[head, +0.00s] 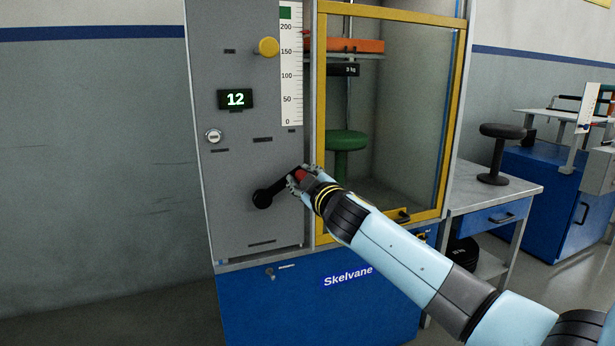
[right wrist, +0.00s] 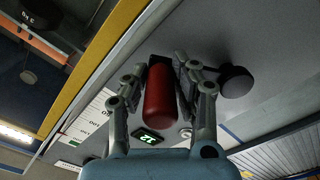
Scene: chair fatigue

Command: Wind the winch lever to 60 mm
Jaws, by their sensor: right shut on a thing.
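The winch lever (head: 275,190) is a black crank on the grey panel, its arm pointing up and right from a round black hub (head: 262,199). Its red grip (head: 300,175) is at my right gripper (head: 298,181). In the right wrist view the red grip (right wrist: 161,92) lies between the two fingers of my right gripper (right wrist: 166,100), and the hub (right wrist: 235,81) shows to the right. The green display (head: 235,99) reads 12. A white scale (head: 291,70) marked 0 to 200 stands above the lever. My left gripper is out of view.
A yellow knob (head: 268,47) and a key lock (head: 214,136) stick out of the panel. A yellow-framed glazed door (head: 446,120) is right of it, with a green stool-like piece (head: 345,141) inside. A side table (head: 500,192) carries a black stool-shaped piece (head: 494,155).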

